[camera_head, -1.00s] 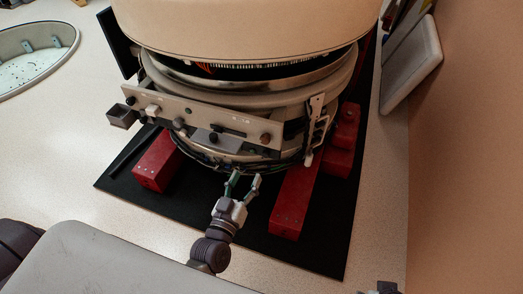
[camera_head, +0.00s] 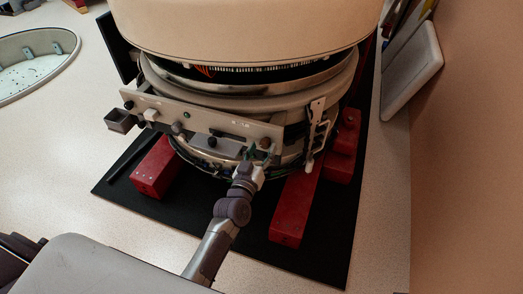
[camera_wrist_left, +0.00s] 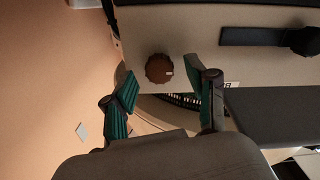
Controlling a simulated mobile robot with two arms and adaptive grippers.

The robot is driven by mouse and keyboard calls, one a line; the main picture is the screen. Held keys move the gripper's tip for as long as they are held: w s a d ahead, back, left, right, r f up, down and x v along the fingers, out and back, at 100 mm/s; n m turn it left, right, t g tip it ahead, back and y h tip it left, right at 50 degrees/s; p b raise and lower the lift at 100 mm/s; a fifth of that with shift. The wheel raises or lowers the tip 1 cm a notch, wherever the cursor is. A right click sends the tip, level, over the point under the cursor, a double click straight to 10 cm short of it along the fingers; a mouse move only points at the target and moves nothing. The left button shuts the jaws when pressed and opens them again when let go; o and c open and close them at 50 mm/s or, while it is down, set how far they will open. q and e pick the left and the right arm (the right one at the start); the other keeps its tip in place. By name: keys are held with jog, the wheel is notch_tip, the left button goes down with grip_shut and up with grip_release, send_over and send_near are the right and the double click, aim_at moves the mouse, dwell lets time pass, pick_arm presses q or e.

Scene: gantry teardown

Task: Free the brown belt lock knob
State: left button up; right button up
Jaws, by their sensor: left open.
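The brown belt lock knob (camera_head: 265,143) is a small round knob near the right end of the beige front panel (camera_head: 205,122) on the gantry. In the left wrist view the knob (camera_wrist_left: 158,68) has a ribbed rim and a small pale mark. My left gripper (camera_head: 258,155) is at the panel, its fingers partly overlapping the knob's area in the head view. In the wrist view its two green-padded fingers (camera_wrist_left: 162,90) are spread, one on each side of the knob, with visible gaps. Nothing is held. My right gripper is out of view.
Other controls share the panel: a black knob and lever (camera_head: 212,141), a pale knob (camera_head: 151,115) and a dark box (camera_head: 118,120) at its left end. Red blocks (camera_head: 293,208) stand on the black mat (camera_head: 230,215) below. A metal latch (camera_head: 315,122) sits right of the panel.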

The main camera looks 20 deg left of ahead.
pick_arm(q)
grip_shut()
